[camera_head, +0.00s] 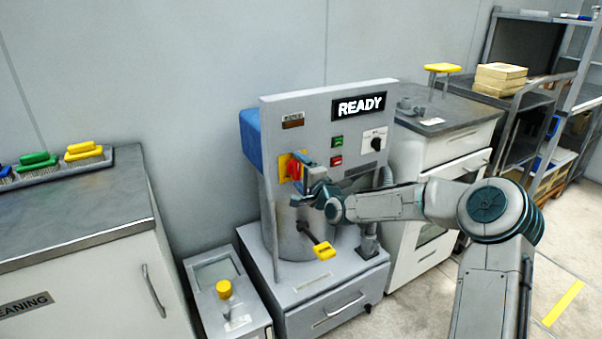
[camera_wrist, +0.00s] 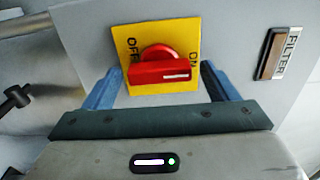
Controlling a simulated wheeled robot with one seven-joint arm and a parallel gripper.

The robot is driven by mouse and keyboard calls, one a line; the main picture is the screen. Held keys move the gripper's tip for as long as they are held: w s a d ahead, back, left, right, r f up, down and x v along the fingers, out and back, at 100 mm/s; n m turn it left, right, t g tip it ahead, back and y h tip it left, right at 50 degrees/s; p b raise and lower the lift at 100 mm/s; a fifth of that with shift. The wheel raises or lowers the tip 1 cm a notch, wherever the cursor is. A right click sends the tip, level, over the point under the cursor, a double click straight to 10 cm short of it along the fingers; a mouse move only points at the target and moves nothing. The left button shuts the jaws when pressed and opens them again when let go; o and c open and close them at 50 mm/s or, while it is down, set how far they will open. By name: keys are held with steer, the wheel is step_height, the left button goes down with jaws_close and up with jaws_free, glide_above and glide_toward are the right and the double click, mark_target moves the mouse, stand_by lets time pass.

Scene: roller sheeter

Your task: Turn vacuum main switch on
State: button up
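The main switch is a red rotary knob (camera_wrist: 160,70) on a yellow plate (camera_wrist: 127,42) lettered OFF at left and ON at right. Its white mark lies at the right end of the handle, on the ON side. In the head view the red knob (camera_head: 294,169) is on the left of the grey panel (camera_head: 310,120), partly hidden by my gripper (camera_head: 309,178). In the wrist view my gripper (camera_wrist: 161,72) is open, with one blue finger on each side of the knob. Gaps show between fingers and knob.
The panel has a READY display (camera_head: 359,106), green button (camera_head: 338,141), red button (camera_head: 337,160) and black selector (camera_head: 376,142). A FILTER label (camera_wrist: 291,53) is right of the switch. A yellow-handled rod (camera_head: 323,250) sticks out below. A cabinet (camera_head: 80,225) stands left.

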steer(key=shift+s+a, duration=0.1)
steer(key=v, duration=1.3)
steer(key=shift+s+d, duration=0.3)
steer(key=shift+a+p, duration=0.1)
steer(key=shift+p, duration=0.2)
steer(key=s+d+f+n+g+h+p, duration=0.2)
steer(key=s+d+n+g+h+p, duration=0.35)
steer(key=s+n+g+h, duration=0.35)
steer(key=s+d+r+g+p, duration=0.1)
steer(key=s+d+r+p, duration=0.1)
steer(key=s, duration=0.6)
steer(key=s+d+r+n+g+p, duration=0.1)
steer(key=s+d+r+p, duration=0.1)
steer(key=s+r, duration=0.5)
steer(key=s+d+r+n+g+h+p, duration=0.1)
steer(key=s+d+r, duration=0.3)
steer(key=s, duration=0.5)
steer(key=shift+s+d+r+p, duration=0.3)
steer(key=shift+s+r+p, duration=0.15)
steer(key=shift+p, duration=0.45)
